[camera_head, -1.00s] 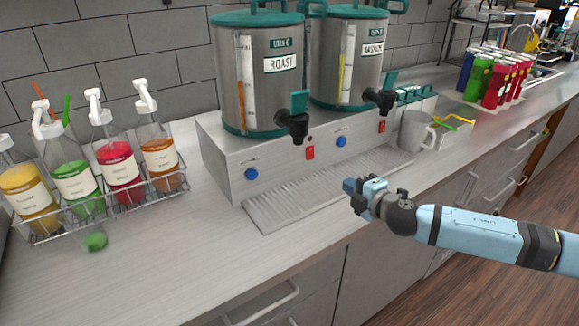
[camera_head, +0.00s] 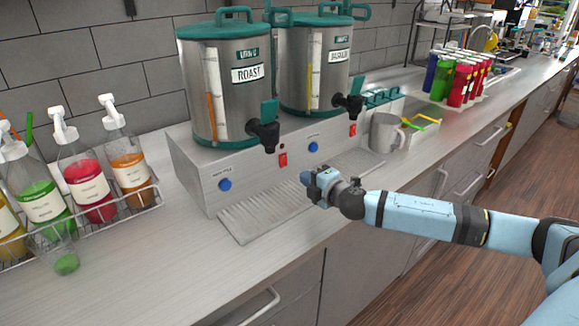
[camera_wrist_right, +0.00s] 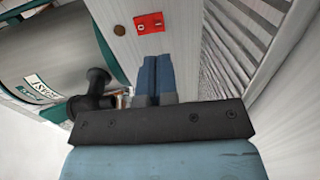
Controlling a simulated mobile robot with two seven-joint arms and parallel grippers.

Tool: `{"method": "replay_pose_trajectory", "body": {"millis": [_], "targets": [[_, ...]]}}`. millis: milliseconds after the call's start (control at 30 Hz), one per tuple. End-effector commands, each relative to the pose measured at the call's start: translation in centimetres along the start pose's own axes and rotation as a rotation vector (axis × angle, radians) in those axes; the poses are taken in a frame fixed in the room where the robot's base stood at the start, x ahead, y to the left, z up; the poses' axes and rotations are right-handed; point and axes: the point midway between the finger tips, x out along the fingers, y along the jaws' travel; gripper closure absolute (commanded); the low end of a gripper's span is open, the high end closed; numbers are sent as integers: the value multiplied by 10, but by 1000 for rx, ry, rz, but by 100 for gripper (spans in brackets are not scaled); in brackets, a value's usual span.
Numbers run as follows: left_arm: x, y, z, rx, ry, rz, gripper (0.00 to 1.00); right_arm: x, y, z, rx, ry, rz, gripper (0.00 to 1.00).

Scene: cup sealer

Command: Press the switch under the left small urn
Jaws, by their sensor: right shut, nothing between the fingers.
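The left small urn (camera_head: 225,95), labelled ROAST, stands on a grey base (camera_head: 190,165). A red switch (camera_head: 283,160) is on the base's front face, below the urn's black tap (camera_head: 265,135). The right wrist view shows a red switch (camera_wrist_right: 148,23) just beyond my right gripper (camera_wrist_right: 158,68), which is shut and empty with its fingers together. A small gap appears between fingertips and switch. In the head view, my right gripper (camera_head: 308,182) is in front of the base, over the drip tray. My left gripper is not in view.
A ribbed drip tray (camera_head: 255,215) lies before the base. The second urn (camera_head: 315,70) has its own red switch (camera_head: 352,130). Blue knobs (camera_head: 225,184) sit on the base. A grey mug (camera_head: 385,132) stands right, a syrup bottle rack (camera_head: 150,192) left.

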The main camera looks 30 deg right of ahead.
Motion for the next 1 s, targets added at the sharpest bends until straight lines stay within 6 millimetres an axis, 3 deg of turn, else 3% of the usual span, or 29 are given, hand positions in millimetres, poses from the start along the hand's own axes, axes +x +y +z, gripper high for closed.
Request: {"method": "replay_pose_trajectory", "body": {"millis": [200,400,1000], "targets": [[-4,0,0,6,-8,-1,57,42,3,0,1,-1,3,100],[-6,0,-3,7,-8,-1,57,70,2,0,1,-1,1,100],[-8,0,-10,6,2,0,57,85,-1,-1,2,0,-1,100]]}}
